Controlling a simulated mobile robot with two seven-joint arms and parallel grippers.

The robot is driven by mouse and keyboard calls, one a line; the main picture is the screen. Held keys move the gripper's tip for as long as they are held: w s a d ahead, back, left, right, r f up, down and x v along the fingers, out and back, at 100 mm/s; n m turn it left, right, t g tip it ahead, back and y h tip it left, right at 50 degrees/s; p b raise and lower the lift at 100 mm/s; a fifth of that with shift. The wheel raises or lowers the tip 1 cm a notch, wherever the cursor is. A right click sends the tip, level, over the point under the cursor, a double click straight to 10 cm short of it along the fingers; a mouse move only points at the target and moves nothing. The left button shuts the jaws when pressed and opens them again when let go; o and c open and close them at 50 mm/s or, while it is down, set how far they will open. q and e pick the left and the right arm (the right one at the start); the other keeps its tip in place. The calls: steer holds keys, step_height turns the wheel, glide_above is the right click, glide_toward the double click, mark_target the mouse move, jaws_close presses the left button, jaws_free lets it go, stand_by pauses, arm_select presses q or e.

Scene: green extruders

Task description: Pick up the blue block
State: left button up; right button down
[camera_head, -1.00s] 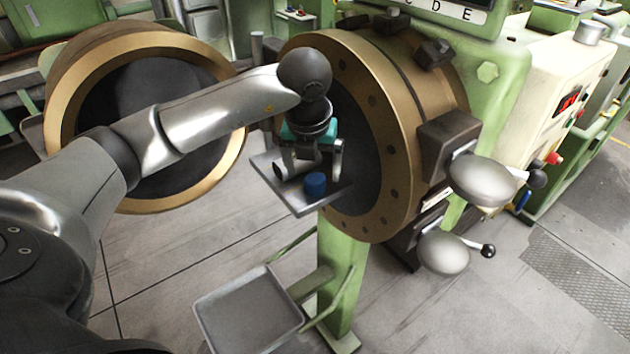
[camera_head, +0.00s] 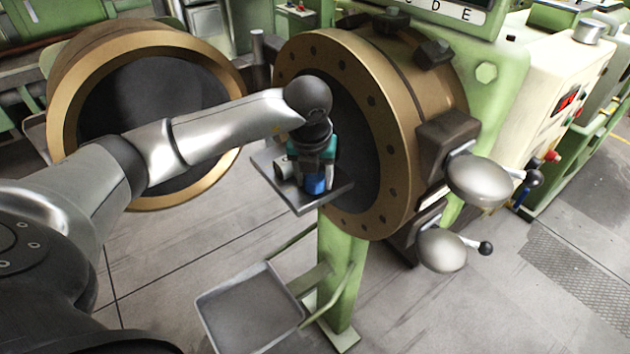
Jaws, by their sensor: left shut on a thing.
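The blue block (camera_head: 315,185) is on or just above a small grey shelf (camera_head: 305,204) in front of the round extruder opening. My left gripper (camera_head: 314,178) comes down from above and is shut on the blue block. The fingers hide the block's upper part and sides. I cannot tell whether the block still touches the shelf. My right gripper is not in view.
The brass-rimmed extruder flange (camera_head: 398,190) stands close to the right of my left gripper. An open round door (camera_head: 70,165) is behind my left arm. A grey tray (camera_head: 250,315) sits lower on the green post (camera_head: 340,270).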

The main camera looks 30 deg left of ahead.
arm_select(q)
steer(key=c, duration=0.7)
steer(key=shift+o, duration=0.2)
steer(key=shift+r, duration=0.1)
